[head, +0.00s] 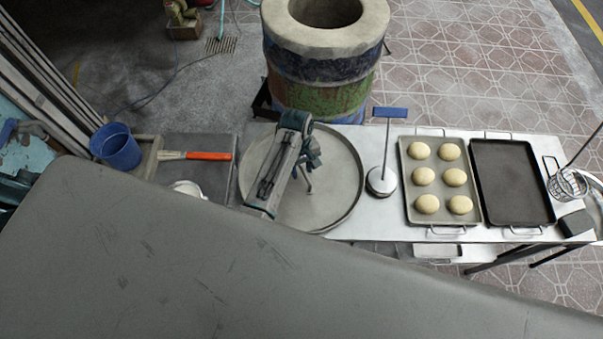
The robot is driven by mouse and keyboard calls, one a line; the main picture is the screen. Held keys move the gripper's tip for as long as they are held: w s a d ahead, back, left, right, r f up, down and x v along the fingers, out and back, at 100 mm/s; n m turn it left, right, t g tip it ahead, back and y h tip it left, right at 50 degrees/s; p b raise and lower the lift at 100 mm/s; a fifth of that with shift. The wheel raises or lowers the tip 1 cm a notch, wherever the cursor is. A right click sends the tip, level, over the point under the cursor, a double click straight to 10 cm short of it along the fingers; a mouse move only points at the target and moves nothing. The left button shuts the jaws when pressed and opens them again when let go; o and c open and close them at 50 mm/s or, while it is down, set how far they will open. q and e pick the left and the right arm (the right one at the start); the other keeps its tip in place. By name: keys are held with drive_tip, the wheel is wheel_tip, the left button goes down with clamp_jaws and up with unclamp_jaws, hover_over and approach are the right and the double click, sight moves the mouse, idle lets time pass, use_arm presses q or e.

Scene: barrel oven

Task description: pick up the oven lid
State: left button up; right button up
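The oven lid appears to be the large round grey metal disc (336,205) lying flat on the metal table, just in front of the barrel oven. My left gripper (309,165) is over the disc, near its middle. A thin metal piece, perhaps the lid's handle (308,184), shows just below the gripper. My arm covers part of the disc. The fingertips are small and dark, so I cannot tell whether they are open or shut, or touching the handle. The barrel oven (320,90) stands behind the table with its round top mouth uncovered. My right gripper is not in view.
Right of the disc stand a blue-handled tool with a round base (382,183), a tray of several dough balls (411,208) and an empty dark tray (512,180). A wire basket (568,185) is at far right. An orange-handled tool (208,156) and blue bucket (117,148) are left.

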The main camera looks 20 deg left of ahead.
use_arm(q)
drive_tip(key=shift+f, duration=0.25)
clamp_jaws()
drive_tip(key=shift+r, duration=0.1)
drive_tip(key=shift+w+r, duration=0.1)
idle(0.3)
